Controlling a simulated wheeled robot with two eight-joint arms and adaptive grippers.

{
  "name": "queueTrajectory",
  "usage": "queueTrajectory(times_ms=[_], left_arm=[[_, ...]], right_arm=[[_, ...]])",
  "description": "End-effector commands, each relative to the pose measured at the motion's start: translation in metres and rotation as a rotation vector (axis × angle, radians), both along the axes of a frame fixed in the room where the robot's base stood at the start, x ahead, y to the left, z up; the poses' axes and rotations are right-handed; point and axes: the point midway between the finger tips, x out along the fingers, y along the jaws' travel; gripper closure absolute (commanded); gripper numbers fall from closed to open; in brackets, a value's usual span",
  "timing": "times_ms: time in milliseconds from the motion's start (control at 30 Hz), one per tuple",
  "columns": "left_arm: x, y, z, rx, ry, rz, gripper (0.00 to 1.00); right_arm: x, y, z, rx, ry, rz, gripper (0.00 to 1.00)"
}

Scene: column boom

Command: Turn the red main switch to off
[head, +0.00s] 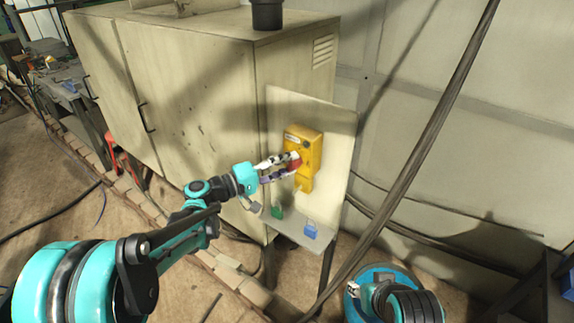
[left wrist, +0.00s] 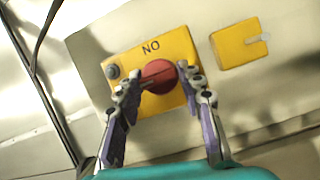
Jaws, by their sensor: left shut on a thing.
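The red main switch (left wrist: 158,76) is a round red knob on a yellow switch box. In the left wrist view, black letters on the box read "NO" above the knob. The yellow box (head: 311,146) is mounted on a pale panel beside the cabinet in the head view. My left gripper (head: 291,166) is at the knob, which it partly hides in the head view. In the left wrist view its two fingers (left wrist: 159,82) are shut on the knob, one on each side.
A smaller yellow piece with a slot (left wrist: 240,43) sits beside the box. A green padlock (head: 277,212) and a blue padlock (head: 310,230) are at the ledge below. A large beige cabinet (head: 185,100) stands left. A dark slanting pole or cable (head: 420,150) crosses at right.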

Motion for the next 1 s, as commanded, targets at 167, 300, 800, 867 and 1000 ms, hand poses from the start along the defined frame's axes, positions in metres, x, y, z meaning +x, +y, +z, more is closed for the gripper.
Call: queueTrajectory(times_ms=[167, 300, 800, 867, 1000], left_arm=[[0.000, 0.000, -0.001, 0.004, 0.000, 0.000, 0.47], [0.000, 0.000, -0.001, 0.003, -0.001, -0.001, 0.43], [-0.024, 0.041, 0.000, 0.002, -0.001, 0.004, 0.43], [-0.031, 0.053, 0.000, 0.002, -0.001, 0.005, 0.43], [-0.047, 0.077, 0.001, 0.002, -0.001, 0.004, 0.43]], right_arm=[[0.000, 0.000, 0.000, 0.000, 0.000, 0.000, 0.60], [0.000, 0.000, 0.000, 0.000, 0.000, 0.000, 0.60], [0.000, 0.000, 0.000, 0.000, 0.000, 0.000, 0.60], [0.000, 0.000, 0.000, 0.000, 0.000, 0.000, 0.60], [0.000, 0.000, 0.000, 0.000, 0.000, 0.000, 0.60]])
